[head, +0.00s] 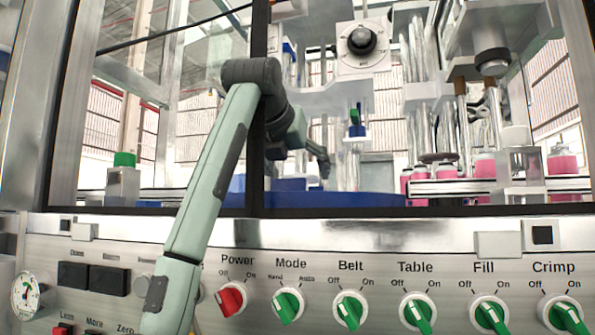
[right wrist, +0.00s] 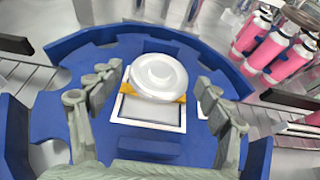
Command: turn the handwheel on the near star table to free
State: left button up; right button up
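The near star table is a blue notched disc (right wrist: 60,125) that fills much of the right wrist view; its blue edge also shows behind the window frame in the head view (head: 340,200). A pale round handwheel (right wrist: 160,74) sits on it above a white-bordered square plate (right wrist: 148,112), with yellow bits at its sides. My right gripper (right wrist: 161,82) is open, its fingers on either side of the handwheel with a visible gap. In the head view this gripper (head: 322,165) is small and dark, beyond the front frame. My left gripper is out of view.
Several pink bottles (right wrist: 252,32) stand at the table's right. A dark upright window post (head: 257,130) stands close to my right arm. Below is a control panel with a red Power knob (head: 232,298) and several green knobs. A black knob on a white dial (head: 362,40) hangs above.

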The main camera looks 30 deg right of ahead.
jog(key=c, duration=0.8)
jog(key=shift+n, duration=0.3)
jog(key=n+t+y, duration=0.2)
jog(key=n+y+b, duration=0.1)
jog(key=shift+s+d+t, duration=0.35)
jog(key=shift+d+t, duration=0.05)
jog(key=shift+s+d+n+t+y, duration=0.15)
jog(key=shift+n+t+y, duration=0.15)
jog(key=shift+n+y, duration=0.7)
jog(key=shift+w+d+n+t+y, duration=0.1)
jog(key=shift+d+n+t+y, duration=0.15)
jog(key=shift+n+y, duration=0.7)
jog(key=shift+s+d+n+t+y, duration=0.1)
jog(key=shift+n+t+y, duration=0.25)
jog(key=shift+n+y, duration=0.6)
jog(key=shift+y, duration=0.3)
jog(key=o, duration=1.2)
jog(key=shift+c, duration=0.2)
